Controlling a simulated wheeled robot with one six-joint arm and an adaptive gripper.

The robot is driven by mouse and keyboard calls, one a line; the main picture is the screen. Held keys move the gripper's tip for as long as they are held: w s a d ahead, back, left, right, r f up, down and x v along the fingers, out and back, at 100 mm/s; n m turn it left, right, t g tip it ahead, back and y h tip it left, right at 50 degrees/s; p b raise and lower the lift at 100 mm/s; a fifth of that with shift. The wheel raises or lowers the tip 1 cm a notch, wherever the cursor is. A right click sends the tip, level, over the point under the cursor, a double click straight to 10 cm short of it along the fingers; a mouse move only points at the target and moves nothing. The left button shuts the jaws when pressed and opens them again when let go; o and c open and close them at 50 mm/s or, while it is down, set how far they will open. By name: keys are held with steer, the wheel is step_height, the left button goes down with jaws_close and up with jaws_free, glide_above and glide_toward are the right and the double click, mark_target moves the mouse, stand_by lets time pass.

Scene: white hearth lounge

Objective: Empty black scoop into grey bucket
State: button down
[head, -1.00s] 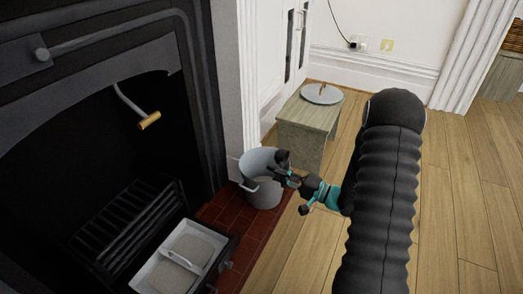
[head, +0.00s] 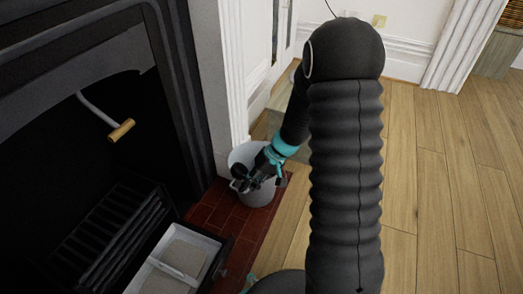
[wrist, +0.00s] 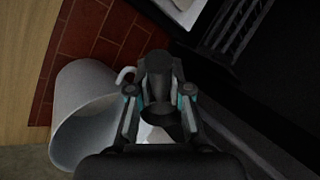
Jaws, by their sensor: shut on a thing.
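The grey bucket (head: 259,197) stands on the red tiles by the white fireplace surround. In the wrist view, the bucket (wrist: 78,103) is on the left, with its open mouth and a curved handle visible. My gripper (head: 246,182) is at the bucket's mouth in the head view and hides part of it. In the wrist view, my gripper (wrist: 160,97) is shut on the black scoop (wrist: 158,68), whose dark body shows between the fingers. The scoop is dim, and I cannot tell whether anything is in it.
The black fireplace with its grate (head: 105,235) is at the left. A pale ash pan (head: 205,241) with grey contents lies in front of it. A wooden stool is mostly hidden behind my arm. The wooden floor (head: 440,200) at the right is clear.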

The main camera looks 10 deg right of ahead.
steer(key=w+d+r+n+h, duration=0.1)
steer(key=w+d+r+h, duration=0.2)
steer(key=w+d+h, duration=0.2)
steer(key=shift+w+d+r+n+t+h, duration=0.3)
steer(key=shift+w+h, duration=0.8)
steer(key=shift+w, duration=1)
